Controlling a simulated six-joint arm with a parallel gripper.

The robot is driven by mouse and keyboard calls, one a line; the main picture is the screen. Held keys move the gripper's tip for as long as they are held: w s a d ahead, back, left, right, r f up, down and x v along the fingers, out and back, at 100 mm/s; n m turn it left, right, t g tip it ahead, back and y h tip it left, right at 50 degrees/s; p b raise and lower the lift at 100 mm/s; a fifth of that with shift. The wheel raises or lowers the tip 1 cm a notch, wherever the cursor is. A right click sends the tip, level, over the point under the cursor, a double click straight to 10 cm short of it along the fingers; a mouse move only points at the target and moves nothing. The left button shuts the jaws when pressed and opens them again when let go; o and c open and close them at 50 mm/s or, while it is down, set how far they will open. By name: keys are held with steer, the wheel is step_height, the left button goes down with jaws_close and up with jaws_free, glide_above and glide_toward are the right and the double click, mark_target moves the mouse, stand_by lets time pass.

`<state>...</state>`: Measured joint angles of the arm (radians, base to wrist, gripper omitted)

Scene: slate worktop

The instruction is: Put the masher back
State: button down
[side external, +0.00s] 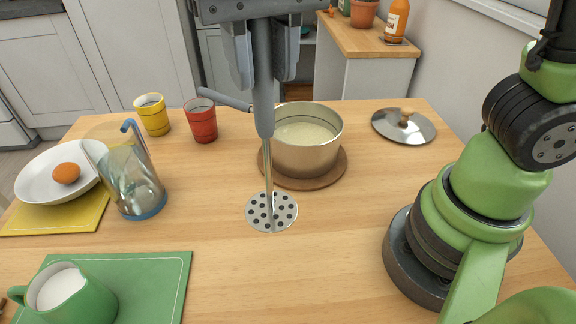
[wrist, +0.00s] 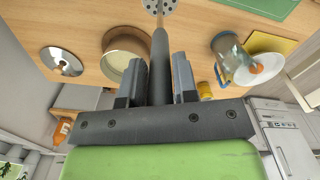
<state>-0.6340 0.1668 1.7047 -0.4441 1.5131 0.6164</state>
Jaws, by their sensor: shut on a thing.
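My gripper (side external: 263,72) is shut on the grey handle of the masher (side external: 269,212). The masher hangs upright, its round perforated plate down, in front of the pot in the side view; I cannot tell how far the plate is above the table. In the wrist view the handle runs between the fingers (wrist: 160,85) and the plate (wrist: 159,6) is partly cut off at the top edge. The metal pot (side external: 318,157) holds pale yellowish contents and stands on a round wooden board (side external: 335,178). A clear jug (side external: 133,180) with a blue base and handle stands to the left.
A red cup (side external: 202,122) and a yellow cup (side external: 153,116) stand behind. A lid (side external: 404,128) lies right of the pot. A green mug (side external: 85,300) stands on a green mat (side external: 165,275). The front middle is clear.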

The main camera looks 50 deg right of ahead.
steer(key=s+a+n, duration=0.2)
steer(key=s+a, duration=0.1)
steer(key=s, duration=0.2)
step_height(320, 180, down, 11)
steer(key=shift+s+n, duration=0.25)
steer(key=shift+n, duration=0.05)
steer(key=shift+f, duration=0.15)
steer(key=c, duration=0.9)
jaws_free()
